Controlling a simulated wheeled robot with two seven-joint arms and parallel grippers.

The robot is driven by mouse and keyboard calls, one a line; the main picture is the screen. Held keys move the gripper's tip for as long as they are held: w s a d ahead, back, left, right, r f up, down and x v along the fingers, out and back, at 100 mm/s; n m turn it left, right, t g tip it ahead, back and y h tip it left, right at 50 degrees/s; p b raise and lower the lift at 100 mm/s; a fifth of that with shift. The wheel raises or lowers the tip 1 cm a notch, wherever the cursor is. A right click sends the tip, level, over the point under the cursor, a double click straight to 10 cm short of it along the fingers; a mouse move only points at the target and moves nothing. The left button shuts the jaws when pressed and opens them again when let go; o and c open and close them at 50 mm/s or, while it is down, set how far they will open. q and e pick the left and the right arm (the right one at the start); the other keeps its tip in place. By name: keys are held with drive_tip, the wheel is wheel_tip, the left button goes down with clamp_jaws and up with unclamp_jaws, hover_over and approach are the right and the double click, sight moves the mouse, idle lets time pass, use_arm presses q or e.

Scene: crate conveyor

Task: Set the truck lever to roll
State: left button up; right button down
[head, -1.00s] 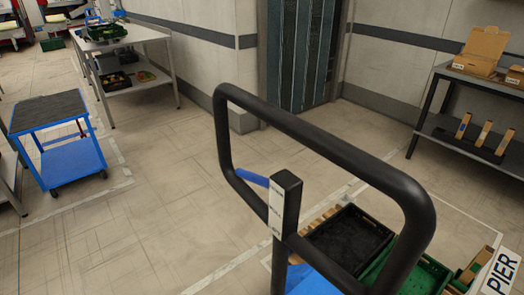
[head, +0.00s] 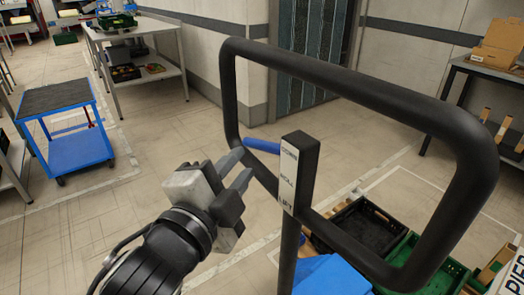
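The truck lever (head: 262,146) is a blue rod sticking out to the left from the black post of the truck handle (head: 232,100). A white label plate (head: 287,180) on the post carries three words; the middle one looks like ROLL and the lowest like LIFT. The lever sits at the height of the top word, above ROLL. My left gripper (head: 241,164) is open and empty, its grey fingertips just below and left of the lever, with a gap seen between them. I cannot tell its exact depth from the lever. My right gripper is not in view.
The black handle loop surrounds the lever area. Black (head: 362,228) and green crates (head: 425,265) lie beyond the post at lower right. A blue cart (head: 78,150) and a grey table (head: 130,35) stand at left. Open floor lies between.

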sight(255, 147)
use_arm(q)
drive_tip(key=x, duration=0.9)
drive_tip(key=shift+w+p, duration=0.3)
drive_tip(key=shift+p, duration=0.1)
